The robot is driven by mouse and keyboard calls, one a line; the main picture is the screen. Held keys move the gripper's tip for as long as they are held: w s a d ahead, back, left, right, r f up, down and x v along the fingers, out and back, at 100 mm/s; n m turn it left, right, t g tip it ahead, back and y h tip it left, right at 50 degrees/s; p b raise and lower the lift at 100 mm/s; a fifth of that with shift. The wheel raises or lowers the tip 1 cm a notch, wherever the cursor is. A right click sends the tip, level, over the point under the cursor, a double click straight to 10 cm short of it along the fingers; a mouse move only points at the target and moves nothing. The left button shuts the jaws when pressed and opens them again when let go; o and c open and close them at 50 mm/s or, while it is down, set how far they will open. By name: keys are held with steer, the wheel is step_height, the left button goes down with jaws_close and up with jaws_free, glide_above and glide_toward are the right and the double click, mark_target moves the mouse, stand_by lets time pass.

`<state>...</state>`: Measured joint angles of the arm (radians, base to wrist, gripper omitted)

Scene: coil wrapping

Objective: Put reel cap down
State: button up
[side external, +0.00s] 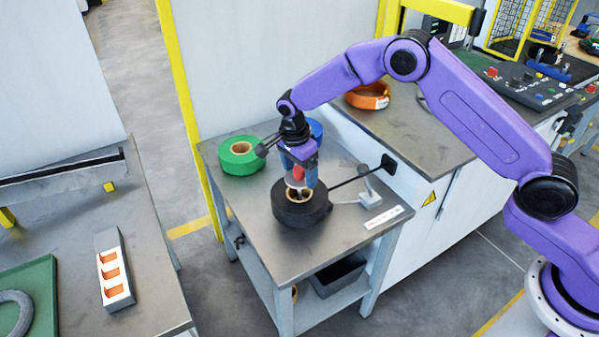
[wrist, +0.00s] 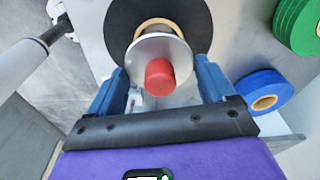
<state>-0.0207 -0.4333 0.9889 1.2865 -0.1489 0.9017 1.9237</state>
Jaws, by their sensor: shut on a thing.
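The reel cap is a pale metal disc with a red knob (wrist: 160,78). In the wrist view the blue fingers of my gripper (wrist: 160,85) sit on either side of it. In the side external view the red of the cap (side external: 298,173) shows between the fingers of my gripper (side external: 299,182), shut on it above the black reel (side external: 300,213). The black reel lies flat on the small grey table, and its tan core shows in the wrist view (wrist: 152,24) behind the cap. The disc covers part of the core; I cannot tell whether they touch.
A green roll (side external: 241,156) lies on the table (side external: 345,240) at the back left, with a blue roll (side external: 316,130) behind my gripper. A small grey stand (side external: 369,194) with a black rod is right of the reel.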

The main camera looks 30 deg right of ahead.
steer(key=shift+r, duration=0.1)
steer(key=w+d+f, duration=0.1)
steer(key=w+d, duration=0.2)
steer(key=d, duration=0.7)
steer(key=w+d+f, duration=0.1)
steer(key=w+d, duration=0.1)
steer(key=d, duration=0.7)
steer(key=f, duration=0.2)
steer(key=d+f, duration=0.1)
steer(key=f, duration=0.2)
steer(key=shift+f, duration=2.55)
steer(key=shift+f, duration=0.15)
